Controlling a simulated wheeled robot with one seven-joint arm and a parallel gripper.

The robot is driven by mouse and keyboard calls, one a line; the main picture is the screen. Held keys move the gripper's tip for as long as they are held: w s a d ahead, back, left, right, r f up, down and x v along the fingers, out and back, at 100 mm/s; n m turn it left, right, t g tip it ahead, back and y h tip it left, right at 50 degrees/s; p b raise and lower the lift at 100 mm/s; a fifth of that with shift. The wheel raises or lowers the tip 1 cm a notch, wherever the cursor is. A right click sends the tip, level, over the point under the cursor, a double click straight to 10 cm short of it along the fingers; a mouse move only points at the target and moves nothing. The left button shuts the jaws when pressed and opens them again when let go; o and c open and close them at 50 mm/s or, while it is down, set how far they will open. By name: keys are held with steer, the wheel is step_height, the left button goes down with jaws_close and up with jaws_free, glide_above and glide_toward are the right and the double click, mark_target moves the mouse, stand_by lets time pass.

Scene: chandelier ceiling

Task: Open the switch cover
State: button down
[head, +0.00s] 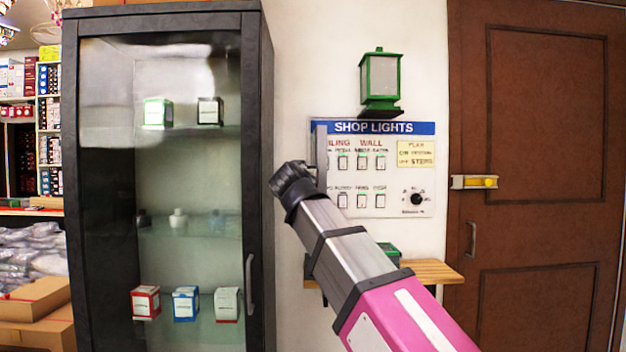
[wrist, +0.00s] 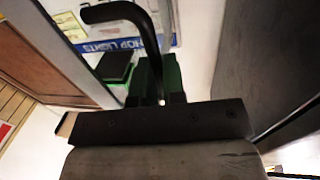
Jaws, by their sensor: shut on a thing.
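The switch panel (head: 388,203), headed SHOP LIGHTS, hangs on the white wall with several switches and a round knob. A dark upright bar (head: 321,145) stands at its left side, by the end of my arm. In the wrist view a black hooked handle (wrist: 146,35) runs down between the dark green fingers of my gripper (wrist: 160,82), which is shut on it. Part of the panel's blue header (wrist: 110,46) shows behind. A clear cover cannot be made out, so I cannot tell how far it is open. My arm hides the panel's lower left.
A green lantern (head: 380,82) is mounted above the panel. A glass-front cabinet (head: 255,150) stands close on the left. A brown door (head: 540,230) with a yellow latch (head: 474,182) is on the right. A wooden shelf (head: 435,271) lies below the panel.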

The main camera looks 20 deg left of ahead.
steer(key=shift+s+a+m+h, duration=0.15)
steer(key=shift+a+m+h, duration=0.15)
steer(key=shift+a+h, duration=0.4)
steer(key=shift+a, duration=0.1)
steer(key=c, duration=1.5)
jaws_free()
steer(key=shift+c, duration=0.2)
steer(key=s+d, duration=0.1)
steer(key=s, duration=0.9)
steer(key=shift+s+d, duration=0.2)
steer(key=shift+s, duration=0.2)
